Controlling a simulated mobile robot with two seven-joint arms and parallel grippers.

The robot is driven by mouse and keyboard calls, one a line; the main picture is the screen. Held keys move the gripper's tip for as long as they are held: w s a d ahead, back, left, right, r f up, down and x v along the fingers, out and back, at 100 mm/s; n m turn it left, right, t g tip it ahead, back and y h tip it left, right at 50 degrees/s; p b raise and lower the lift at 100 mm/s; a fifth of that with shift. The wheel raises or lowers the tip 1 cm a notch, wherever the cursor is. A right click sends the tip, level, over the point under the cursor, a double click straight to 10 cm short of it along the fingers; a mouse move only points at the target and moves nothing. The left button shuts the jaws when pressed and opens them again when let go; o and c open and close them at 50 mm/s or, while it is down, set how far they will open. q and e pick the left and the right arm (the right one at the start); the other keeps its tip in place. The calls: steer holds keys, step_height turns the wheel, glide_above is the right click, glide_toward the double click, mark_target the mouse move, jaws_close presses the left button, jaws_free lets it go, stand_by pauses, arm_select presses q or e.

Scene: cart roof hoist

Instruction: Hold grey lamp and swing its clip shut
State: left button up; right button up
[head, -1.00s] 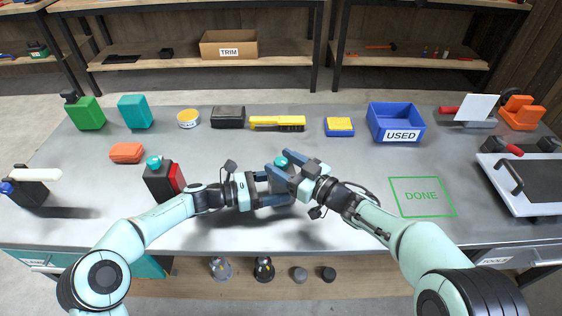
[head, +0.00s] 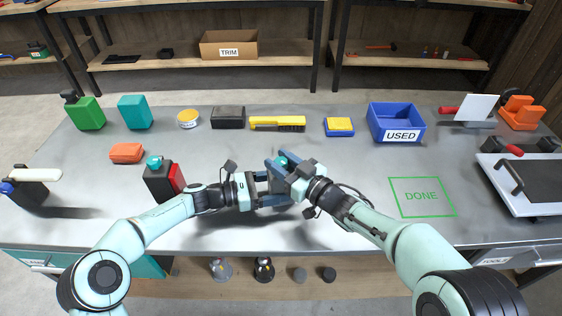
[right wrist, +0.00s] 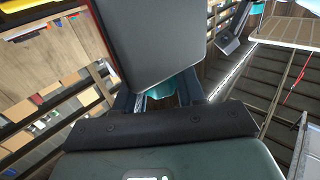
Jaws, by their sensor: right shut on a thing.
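The grey lamp (right wrist: 165,40) is a dark grey box with a red edge, close up in the right wrist view. In the head view it is mostly hidden between my two grippers, above the front middle of the table. Its teal clip (head: 283,161) shows at the right gripper's fingers, and a bit of teal shows between them in the right wrist view (right wrist: 160,90). My right gripper (head: 279,174) is shut on the clip. My left gripper (head: 268,189) comes from the left and appears shut on the lamp's body; its fingertips are partly hidden. The clip's exact angle cannot be told.
A black and red lamp with a teal top (head: 162,181) stands by my left forearm. The green DONE outline (head: 421,197) at right is empty. A yellow brush (head: 277,123), a yellow and blue sponge (head: 339,127) and the blue USED bin (head: 396,120) stand behind.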

steer(key=m+t+h, duration=0.1)
steer(key=m+h, duration=0.1)
steer(key=m+t+h, duration=0.2)
steer(key=h, duration=0.1)
steer(key=shift+a+r+t, duration=0.1)
steer(key=shift+a+t, duration=0.05)
steer(key=shift+t, duration=0.15)
steer(key=shift+m+t+h, duration=0.5)
steer(key=shift+m+h, duration=0.6)
steer(key=shift+h, duration=0.9)
steer(key=o, duration=0.9)
steer(key=shift+o, duration=0.2)
steer(key=v, duration=1.2)
